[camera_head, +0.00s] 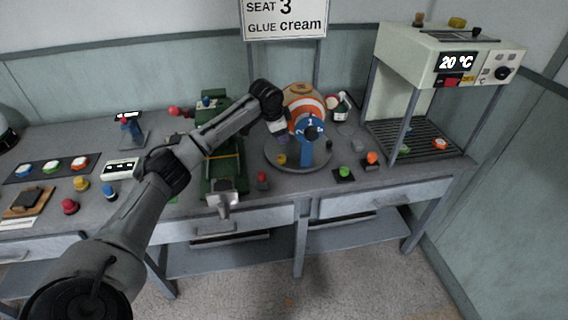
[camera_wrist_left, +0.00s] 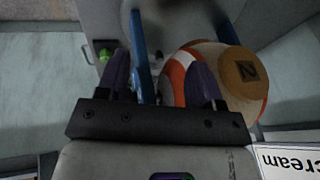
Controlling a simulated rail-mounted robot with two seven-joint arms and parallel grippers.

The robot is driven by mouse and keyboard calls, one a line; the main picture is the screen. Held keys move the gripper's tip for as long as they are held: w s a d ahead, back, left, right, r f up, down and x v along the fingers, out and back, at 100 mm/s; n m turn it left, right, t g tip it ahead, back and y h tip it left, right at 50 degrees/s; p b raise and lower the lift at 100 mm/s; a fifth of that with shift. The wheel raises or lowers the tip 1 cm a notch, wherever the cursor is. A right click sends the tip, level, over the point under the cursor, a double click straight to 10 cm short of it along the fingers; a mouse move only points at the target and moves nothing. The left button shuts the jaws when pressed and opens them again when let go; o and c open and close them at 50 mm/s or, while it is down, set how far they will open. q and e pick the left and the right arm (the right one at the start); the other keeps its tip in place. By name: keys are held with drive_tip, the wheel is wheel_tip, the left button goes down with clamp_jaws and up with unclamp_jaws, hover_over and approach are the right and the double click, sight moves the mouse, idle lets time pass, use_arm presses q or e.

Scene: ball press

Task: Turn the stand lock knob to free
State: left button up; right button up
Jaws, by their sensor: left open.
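A striped orange, white and blue ball (camera_head: 305,103) sits in a blue fork stand (camera_head: 309,153) on a round grey base (camera_head: 292,165). A small yellow knob (camera_head: 282,159) is on the base's left front; I cannot tell for sure that it is the stand lock knob. My left gripper (camera_head: 279,132) is beside the ball's left side, partly hidden by its own wrist. In the wrist view the left gripper (camera_wrist_left: 160,82) has its purple fingers apart, over a blue stand arm (camera_wrist_left: 141,62) and near the ball (camera_wrist_left: 178,72). I see no knob between them. My right gripper is out of view.
A green press-like fixture (camera_head: 222,170) stands left of the stand, under my left arm. Green (camera_head: 344,172) and orange (camera_head: 372,158) buttons lie to the right. A heater-like machine showing 20 °C (camera_head: 440,50) stands at the right, above a rack. The bench front edge is close.

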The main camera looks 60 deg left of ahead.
sight(282, 157)
use_arm(q)
drive_tip(key=s+a+f+h, duration=0.2)
drive_tip(key=s+a+h, duration=0.1)
drive_tip(key=a, duration=0.2)
drive_tip(key=b+x, duration=0.2)
drive_tip(key=x, duration=0.5)
drive_tip(key=b+x, duration=0.2)
drive_tip(key=x, duration=0.4)
drive_tip(key=shift+w+d+f, duration=0.2)
drive_tip(key=shift+w, duration=0.15)
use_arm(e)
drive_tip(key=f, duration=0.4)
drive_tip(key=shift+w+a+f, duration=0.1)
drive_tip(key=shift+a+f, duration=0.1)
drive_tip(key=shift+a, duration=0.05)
use_arm(q)
drive_tip(key=shift+c, duration=0.4)
drive_tip(key=c, duration=0.8)
drive_tip(key=shift+c, duration=0.2)
drive_tip(key=shift+r, duration=0.1)
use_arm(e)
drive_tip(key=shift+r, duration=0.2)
